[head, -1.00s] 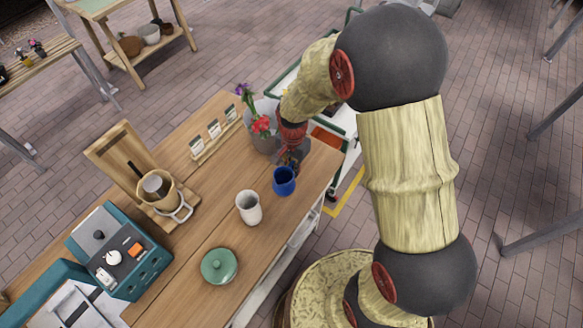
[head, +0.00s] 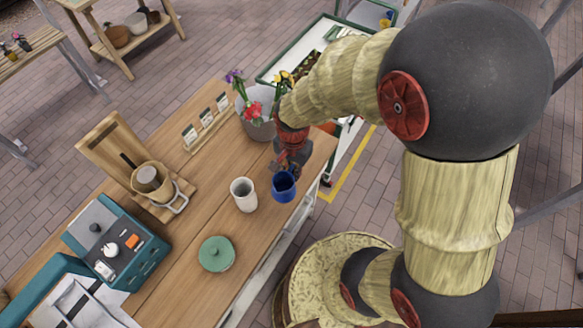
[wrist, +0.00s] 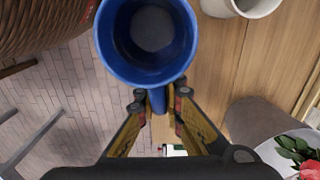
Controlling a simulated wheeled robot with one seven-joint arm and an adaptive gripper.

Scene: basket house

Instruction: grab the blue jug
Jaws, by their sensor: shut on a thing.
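The blue jug (head: 284,187) is near the right edge of the wooden table, just right of a white cup. In the wrist view the blue jug (wrist: 148,45) shows its open, empty mouth, with its handle pointing toward my fingers. My gripper (head: 287,170) reaches it from the far side. In the wrist view my gripper (wrist: 158,102) is shut on the jug's handle, one finger on each side. Whether the jug's base touches the table is hard to tell.
The white cup (head: 243,194) stands close left of the jug. A grey bucket of flowers (head: 257,121) is behind my gripper. A green lidded dish (head: 216,253), a wooden stand (head: 122,155) and a teal machine (head: 116,247) are further left. The table front is partly clear.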

